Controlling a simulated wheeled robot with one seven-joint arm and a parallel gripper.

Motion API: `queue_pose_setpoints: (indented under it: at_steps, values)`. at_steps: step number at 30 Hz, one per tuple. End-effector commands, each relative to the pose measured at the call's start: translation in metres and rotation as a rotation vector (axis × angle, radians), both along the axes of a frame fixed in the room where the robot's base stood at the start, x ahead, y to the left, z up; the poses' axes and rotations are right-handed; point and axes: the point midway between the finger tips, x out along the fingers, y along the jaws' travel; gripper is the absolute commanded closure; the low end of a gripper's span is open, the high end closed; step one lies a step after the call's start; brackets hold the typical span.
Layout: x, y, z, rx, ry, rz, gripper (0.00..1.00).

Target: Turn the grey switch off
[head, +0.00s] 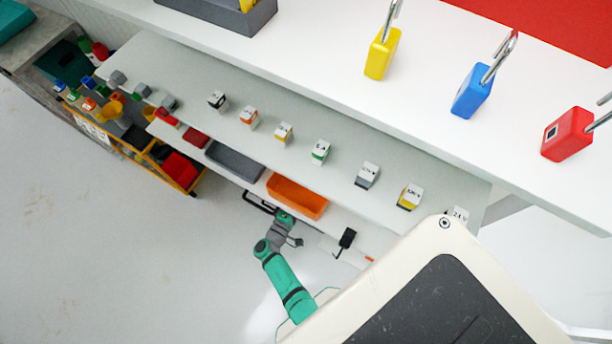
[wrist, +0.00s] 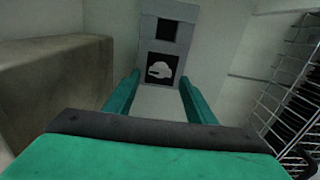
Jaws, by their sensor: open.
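In the wrist view a grey upright panel (wrist: 167,30) stands ahead of my gripper (wrist: 159,78). It carries a dark square at the top and a black square with a white mark (wrist: 162,68) below. My gripper is open, with its two teal fingers apart and the lower part of the panel between them in the picture. I see nothing held, and cannot tell whether the fingers touch the panel. I cannot tell for sure that this panel is the grey switch, or its position. A teal and grey arm (head: 283,282) shows low in the head view; its fingertips are not clear there.
The head view shows white shelves with several small labelled blocks (head: 320,152), a grey bin (head: 235,161) and an orange bin (head: 300,195). Padlocks in yellow (head: 381,54), blue (head: 471,92) and red (head: 568,135) are above. A wire rack (wrist: 296,85) is right in the wrist view.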

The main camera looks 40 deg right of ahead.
Motion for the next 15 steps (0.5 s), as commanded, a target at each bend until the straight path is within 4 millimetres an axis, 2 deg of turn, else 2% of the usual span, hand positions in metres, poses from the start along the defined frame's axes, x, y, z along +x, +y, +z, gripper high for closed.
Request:
queue_pose_setpoints:
  at_steps: [9, 15]
  values:
    - [-0.022, 0.055, 0.000, 0.000, 0.000, 0.004, 0.50]
    - [-0.031, 0.076, 0.000, 0.000, 0.000, 0.002, 0.50]
